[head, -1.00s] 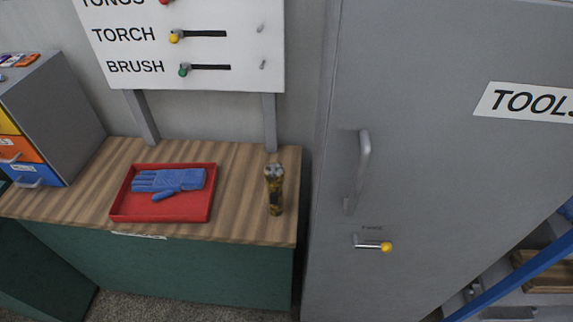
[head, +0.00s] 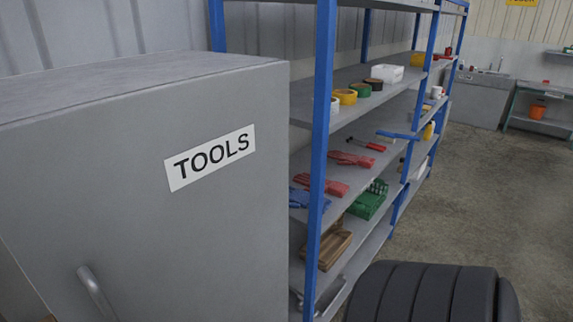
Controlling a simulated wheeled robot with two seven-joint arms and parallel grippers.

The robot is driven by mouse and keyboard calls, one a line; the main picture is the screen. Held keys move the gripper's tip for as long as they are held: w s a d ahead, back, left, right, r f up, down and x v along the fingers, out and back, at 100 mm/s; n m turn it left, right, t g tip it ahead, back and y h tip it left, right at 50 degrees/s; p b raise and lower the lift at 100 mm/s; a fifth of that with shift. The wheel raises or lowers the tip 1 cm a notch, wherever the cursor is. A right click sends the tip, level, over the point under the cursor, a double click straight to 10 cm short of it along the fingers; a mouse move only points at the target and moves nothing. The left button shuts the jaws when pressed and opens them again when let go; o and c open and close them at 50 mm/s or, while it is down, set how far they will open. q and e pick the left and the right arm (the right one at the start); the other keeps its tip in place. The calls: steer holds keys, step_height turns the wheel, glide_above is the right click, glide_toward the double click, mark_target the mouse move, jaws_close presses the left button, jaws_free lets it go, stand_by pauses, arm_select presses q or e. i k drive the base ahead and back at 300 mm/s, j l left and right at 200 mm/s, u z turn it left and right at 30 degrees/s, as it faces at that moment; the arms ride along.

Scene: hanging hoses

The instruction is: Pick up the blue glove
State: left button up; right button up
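A blue glove (head: 308,199) lies on a shelf of the blue-framed rack, partly hidden behind a blue upright. Red gloves lie near it on the shelves, one (head: 325,185) just behind it and another (head: 352,159) farther along. The red tray with a blue glove is out of view now. Neither of my grippers is in view.
A grey cabinet (head: 215,225) labelled TOOLS with a handle (head: 95,290) fills the left. The rack (head: 322,130) also holds tape rolls, a green crate (head: 368,203) and a wooden crate (head: 330,245). Open floor (head: 490,200) lies beyond.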

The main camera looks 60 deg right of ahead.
mark_target(298, 198)
steer(key=z, duration=1.85)
steer(key=i+l, duration=0.1)
steer(key=l, duration=0.3)
steer(key=i+l, duration=0.1)
steer(key=l, duration=0.3)
steer(key=i+l, duration=0.1)
steer(key=l, duration=0.35)
steer(key=i+l, duration=0.1)
steer(key=l, duration=0.3)
